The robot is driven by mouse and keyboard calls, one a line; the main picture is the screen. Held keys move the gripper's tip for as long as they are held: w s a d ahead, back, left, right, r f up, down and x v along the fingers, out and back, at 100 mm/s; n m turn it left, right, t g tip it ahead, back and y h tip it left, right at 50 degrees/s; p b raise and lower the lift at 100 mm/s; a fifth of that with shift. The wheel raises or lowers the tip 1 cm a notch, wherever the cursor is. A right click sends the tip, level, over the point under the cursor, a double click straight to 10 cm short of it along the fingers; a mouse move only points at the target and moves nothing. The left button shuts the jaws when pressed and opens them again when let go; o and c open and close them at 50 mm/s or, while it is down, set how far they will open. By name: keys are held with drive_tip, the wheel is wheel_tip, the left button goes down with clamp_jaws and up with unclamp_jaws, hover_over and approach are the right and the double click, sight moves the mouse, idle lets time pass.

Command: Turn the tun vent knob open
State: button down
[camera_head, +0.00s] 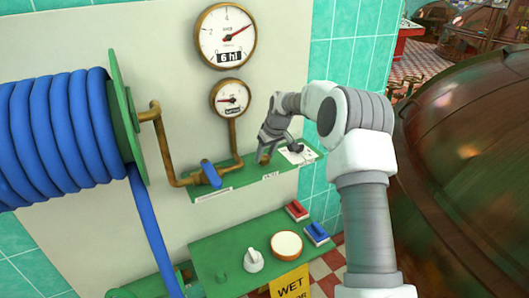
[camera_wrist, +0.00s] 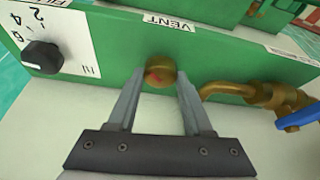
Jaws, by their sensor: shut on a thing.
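The vent knob (camera_wrist: 160,70) is a small round brass knob on the green panel (camera_wrist: 112,45), just below the "VENT" label (camera_wrist: 168,21) in the wrist view. A small reddish mark shows on its face. My gripper (camera_wrist: 158,84) has one finger on each side of the knob and is shut on it. In the head view my gripper (camera_head: 266,146) reaches down to the green shelf (camera_head: 236,183), and the brass knob (camera_head: 264,159) shows at its fingertips. The exact finger contact is hard to see.
A black dial knob (camera_wrist: 42,57) on a white numbered plate sits beside the vent knob. On the other side are a brass pipe and a blue valve lever (camera_head: 211,173). Two gauges hang above. A lower green panel (camera_head: 215,250) carries switches, and a copper vessel (camera_head: 465,160) stands right.

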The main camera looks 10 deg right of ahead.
drive_tip(key=shift+n, duration=0.6)
drive_tip(key=shift+n+g+p, duration=0.3)
drive_tip(key=shift+c, duration=1.5)
unclamp_jaws()
drive_tip(key=shift+y, duration=0.3)
drive_tip(key=v, duration=1.7)
drive_tip(key=shift+r, duration=0.2)
drive_tip(key=shift+s, duration=0.15)
